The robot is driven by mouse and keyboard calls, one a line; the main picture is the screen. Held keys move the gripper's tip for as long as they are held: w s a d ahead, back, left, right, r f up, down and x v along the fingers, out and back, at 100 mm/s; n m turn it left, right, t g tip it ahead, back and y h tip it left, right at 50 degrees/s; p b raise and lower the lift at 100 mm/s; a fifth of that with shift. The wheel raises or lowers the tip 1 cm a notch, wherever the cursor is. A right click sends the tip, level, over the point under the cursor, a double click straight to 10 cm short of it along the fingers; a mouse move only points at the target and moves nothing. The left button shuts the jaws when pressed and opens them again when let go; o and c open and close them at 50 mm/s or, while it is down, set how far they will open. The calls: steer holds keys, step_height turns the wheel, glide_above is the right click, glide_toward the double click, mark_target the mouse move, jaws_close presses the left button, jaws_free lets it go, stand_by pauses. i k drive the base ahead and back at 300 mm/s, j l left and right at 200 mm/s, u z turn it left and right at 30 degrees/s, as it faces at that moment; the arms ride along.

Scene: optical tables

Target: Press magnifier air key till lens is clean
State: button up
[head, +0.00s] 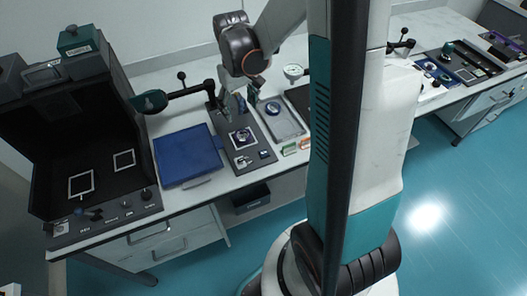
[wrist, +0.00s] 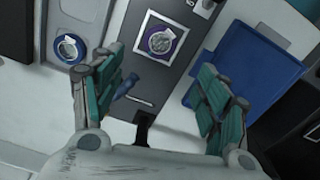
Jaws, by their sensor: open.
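My gripper (head: 240,104) is open and empty, pointing down above the back part of a dark board on the table. In the wrist view its teal-padded fingers (wrist: 158,66) stand wide apart over this board. A round lens in a purple ring (wrist: 160,40) sits in a pale square frame on the board; it also shows in the head view (head: 241,138). A small pale part (head: 242,161) and a small blue part (head: 263,154) are at the board's front end. I cannot tell which part is the air key, or whether the lens is clean.
A blue tray (head: 188,155) lies left of the board. A grey tray (head: 290,124) with a blue-ringed round part (head: 273,108) lies right. A black jointed arm with a teal head (head: 150,101) reaches over the table's back left. A dark open box (head: 90,125) stands far left.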

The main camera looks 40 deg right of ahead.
mark_target(264, 153)
steer(key=k+j+z, duration=0.1)
steer(key=j+z, duration=0.3)
steer(key=k+j+z, duration=0.15)
steer(key=z, duration=0.2)
steer(key=k+j+z, duration=0.2)
steer(key=z, duration=0.2)
